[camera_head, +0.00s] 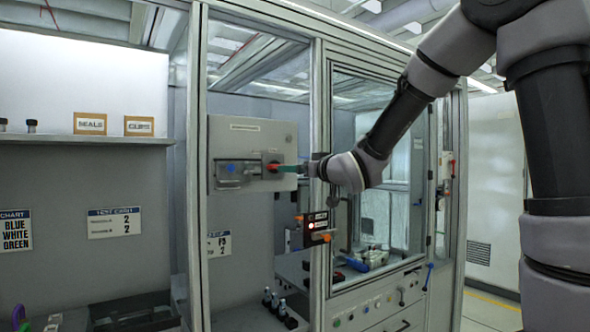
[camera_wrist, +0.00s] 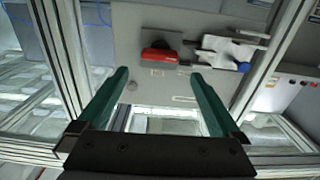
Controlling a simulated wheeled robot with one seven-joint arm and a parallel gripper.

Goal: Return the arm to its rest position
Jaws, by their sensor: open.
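My arm (camera_head: 395,120) reaches from the right across the cabinet's frame. My gripper (camera_head: 292,168) is at a grey box with a red handle (camera_head: 272,167) and a blue knob (camera_head: 232,168). In the wrist view my gripper (camera_wrist: 160,78) is open, its two green fingers spread wide with nothing between them. The red handle (camera_wrist: 160,55) lies just beyond the fingertips there, roughly between them in the picture. The blue knob (camera_wrist: 243,67) is farther right. Whether a finger touches the handle, I cannot tell.
Metal frame posts (camera_head: 318,120) stand close beside my wrist. A black device with orange knobs (camera_head: 318,228) hangs below it. A glazed window (camera_head: 385,200) is to the right. A shelf (camera_head: 80,138) with labelled boxes is at the left.

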